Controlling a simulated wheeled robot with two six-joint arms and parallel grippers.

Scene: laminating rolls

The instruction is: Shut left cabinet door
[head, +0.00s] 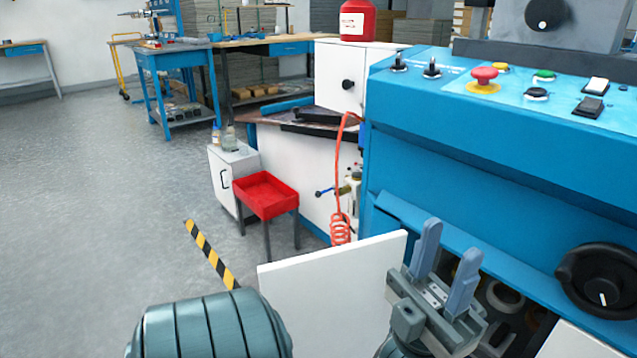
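The left cabinet door (325,300) is a flat white panel at the lower middle of the head view. It stands open, swung out from the blue machine (500,170). My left gripper (449,240) is beside the door's right part, in front of the cabinet opening (505,300). Its two grey-blue fingers point up and stand apart with nothing between them. The gripper overlaps the door's right edge in the picture; I cannot tell whether they touch. My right gripper is not in view.
Round parts sit inside the opening. A black handwheel (600,280) is at right, and another white panel (580,343) is below it. A red tray stand (265,195) and white cabinet (233,175) stand behind the door. The grey floor (90,200) at left is clear.

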